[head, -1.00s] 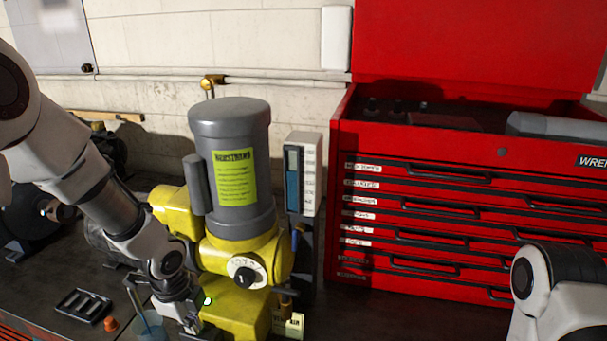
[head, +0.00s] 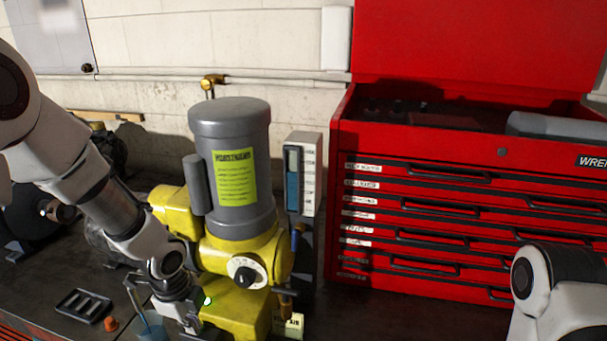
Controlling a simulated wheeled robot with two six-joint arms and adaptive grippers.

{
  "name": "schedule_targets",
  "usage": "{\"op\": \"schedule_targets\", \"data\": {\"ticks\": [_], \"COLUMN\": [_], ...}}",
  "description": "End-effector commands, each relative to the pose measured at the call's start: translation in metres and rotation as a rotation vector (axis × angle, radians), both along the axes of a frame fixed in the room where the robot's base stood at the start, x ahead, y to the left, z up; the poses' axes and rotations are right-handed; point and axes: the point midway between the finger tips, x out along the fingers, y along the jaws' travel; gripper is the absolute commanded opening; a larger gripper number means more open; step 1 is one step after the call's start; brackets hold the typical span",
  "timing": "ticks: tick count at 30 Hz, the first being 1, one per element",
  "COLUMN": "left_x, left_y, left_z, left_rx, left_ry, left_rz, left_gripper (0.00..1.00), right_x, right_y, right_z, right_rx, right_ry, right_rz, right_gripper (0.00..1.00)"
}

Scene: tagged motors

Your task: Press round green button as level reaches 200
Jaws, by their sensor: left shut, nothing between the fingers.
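A yellow machine with a grey motor (head: 231,170) stands on the bench, a green label on its front. A small lit round green button (head: 208,301) shows low on its yellow base. My left gripper (head: 193,326) is shut and empty, just left of and below the button; I cannot tell if it touches the machine. A level gauge (head: 293,180) with a blue column and a printed scale stands right of the motor; its numbers are too small to read. The blue reaches roughly the middle of the scale. My right gripper is out of view; only its arm shows at lower right.
A dial (head: 245,272) sits on the machine's front. A black tray (head: 83,305), an orange cap (head: 111,324) and a blue cup (head: 153,328) lie left of my left gripper. A red tool chest (head: 430,220) fills the right side.

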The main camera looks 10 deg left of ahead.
Motion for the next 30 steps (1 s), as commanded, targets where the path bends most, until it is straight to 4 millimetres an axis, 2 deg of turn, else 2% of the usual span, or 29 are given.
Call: {"op": "schedule_targets", "data": {"ticks": [15, 22, 30], "left_x": [0.0, 0.0, 0.0], "left_y": [0.0, 0.0, 0.0], "left_z": [-0.014, -0.01, 0.002], "left_rx": [0.0, 0.0, 0.0], "left_ry": [0.0, 0.0, 0.0], "left_rz": [0.0, 0.0, 0.0], "left_gripper": [0.0, 0.0, 0.0], "right_x": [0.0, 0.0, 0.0], "right_y": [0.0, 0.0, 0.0], "right_z": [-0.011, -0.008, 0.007], "right_rx": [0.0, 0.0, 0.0], "right_ry": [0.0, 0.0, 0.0], "right_rz": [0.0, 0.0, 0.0], "right_gripper": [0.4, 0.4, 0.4]}}
